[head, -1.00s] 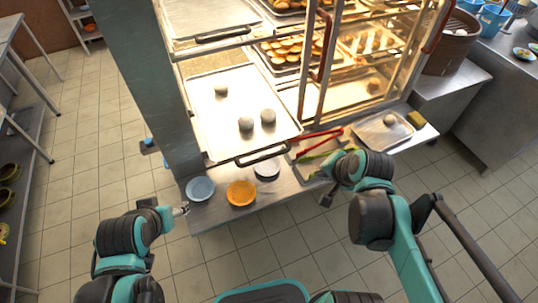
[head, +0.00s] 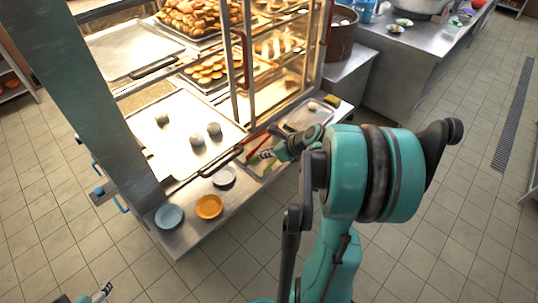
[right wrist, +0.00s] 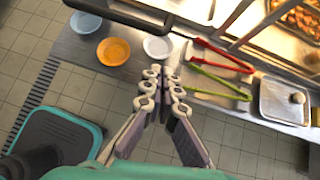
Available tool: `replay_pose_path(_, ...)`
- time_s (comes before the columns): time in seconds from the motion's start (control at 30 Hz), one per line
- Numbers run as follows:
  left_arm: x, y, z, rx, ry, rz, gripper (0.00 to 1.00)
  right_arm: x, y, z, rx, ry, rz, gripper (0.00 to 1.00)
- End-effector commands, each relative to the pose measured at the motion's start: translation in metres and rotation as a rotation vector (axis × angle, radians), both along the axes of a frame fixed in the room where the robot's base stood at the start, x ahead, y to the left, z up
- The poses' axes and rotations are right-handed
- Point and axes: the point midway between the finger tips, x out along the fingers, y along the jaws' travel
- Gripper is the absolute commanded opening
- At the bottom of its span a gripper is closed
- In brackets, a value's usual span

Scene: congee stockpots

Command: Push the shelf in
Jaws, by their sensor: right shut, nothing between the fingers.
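A shelf with a metal tray (head: 180,110) bearing three dough balls sticks out of the front of the lit cabinet in the head view. Its dark handle (head: 221,163) is along the front edge and also shows at the top of the right wrist view (right wrist: 135,14). An upper shelf with an empty tray (head: 130,47) is above it. My right gripper (head: 263,153) is shut and empty, just right of the handle; its fingers show in the right wrist view (right wrist: 165,76). I cannot tell whether it touches the handle. My left gripper (head: 104,291) is at the bottom left, away from the cabinet.
On the counter below are a blue bowl (head: 169,216), an orange bowl (head: 209,207) and a white bowl (head: 224,177). Red tongs (right wrist: 222,55), green tongs (right wrist: 218,82) and a small tray (right wrist: 272,106) lie to the right. Floor in front is open.

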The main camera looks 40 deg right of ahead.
Motion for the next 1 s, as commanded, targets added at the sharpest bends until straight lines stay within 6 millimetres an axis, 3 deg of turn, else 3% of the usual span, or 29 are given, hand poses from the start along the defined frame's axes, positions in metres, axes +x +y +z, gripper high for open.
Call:
replay_pose_path(0.03, 0.0, 0.0, -0.008, 0.0, 0.0, 0.0, 0.63, 0.009, 0.002, -0.012, -0.001, 0.0, 0.004, 0.0)
replay_pose_path(0.17, 0.0, 0.0, -0.017, 0.0, 0.0, 0.0, 0.63, 0.027, 0.007, -0.03, -0.001, 0.0, 0.004, 0.0)
replay_pose_path(0.4, 0.0, 0.0, -0.023, 0.0, 0.0, 0.0, 0.63, 0.058, 0.013, -0.028, -0.002, 0.0, 0.002, 0.0)
replay_pose_path(1.0, 0.0, 0.0, -0.024, 0.0, 0.0, 0.0, 0.63, 0.068, 0.015, -0.027, -0.002, 0.0, 0.002, 0.0)
